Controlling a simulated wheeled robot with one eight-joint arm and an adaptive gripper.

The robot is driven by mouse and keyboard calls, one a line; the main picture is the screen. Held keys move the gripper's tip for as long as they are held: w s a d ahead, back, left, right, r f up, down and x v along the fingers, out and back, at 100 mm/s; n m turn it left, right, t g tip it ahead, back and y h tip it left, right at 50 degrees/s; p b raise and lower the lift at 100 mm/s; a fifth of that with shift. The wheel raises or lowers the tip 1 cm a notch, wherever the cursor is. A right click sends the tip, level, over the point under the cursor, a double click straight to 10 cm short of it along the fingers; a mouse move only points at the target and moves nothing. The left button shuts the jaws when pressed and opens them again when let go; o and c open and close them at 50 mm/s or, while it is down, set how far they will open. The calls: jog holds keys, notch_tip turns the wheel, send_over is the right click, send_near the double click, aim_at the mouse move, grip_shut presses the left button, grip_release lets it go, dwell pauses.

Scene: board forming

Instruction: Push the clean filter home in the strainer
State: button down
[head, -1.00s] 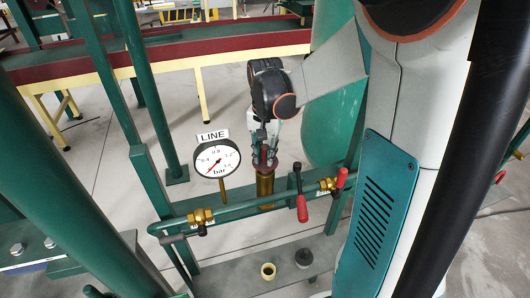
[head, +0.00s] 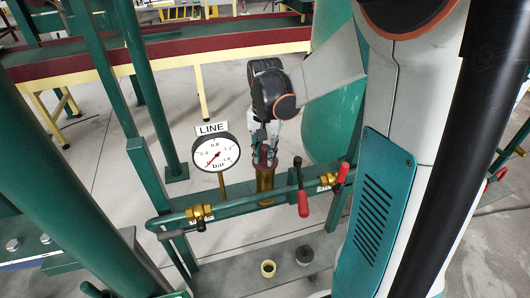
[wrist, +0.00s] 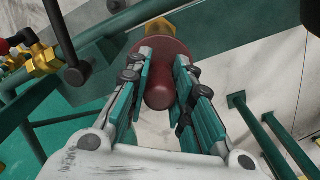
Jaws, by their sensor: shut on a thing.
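The strainer (head: 265,185) is an upright brass body on the green pipe frame in the head view. My gripper (head: 264,160) is directly above it, pointing down. In the wrist view my gripper (wrist: 162,88) is shut around the knob of a dark red piece (wrist: 160,92) with a round flange. The flange sits at the strainer's top and hides the opening. I cannot tell whether this piece is the clean filter's own top or a separate part, nor how deep it sits. A brass hex part shows beyond it in the wrist view (wrist: 159,29).
A LINE pressure gauge (head: 216,153) stands left of the strainer. A red-handled valve lever (head: 302,190) stands close on its right.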

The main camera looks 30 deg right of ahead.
jog(key=shift+f+b, duration=0.3)
jog(key=shift+f, duration=0.15)
jog(key=c, duration=1.3)
grip_release()
jog(key=shift+r, duration=0.1)
notch_tip(320, 180, up, 12)
jog(key=shift+f, duration=0.1)
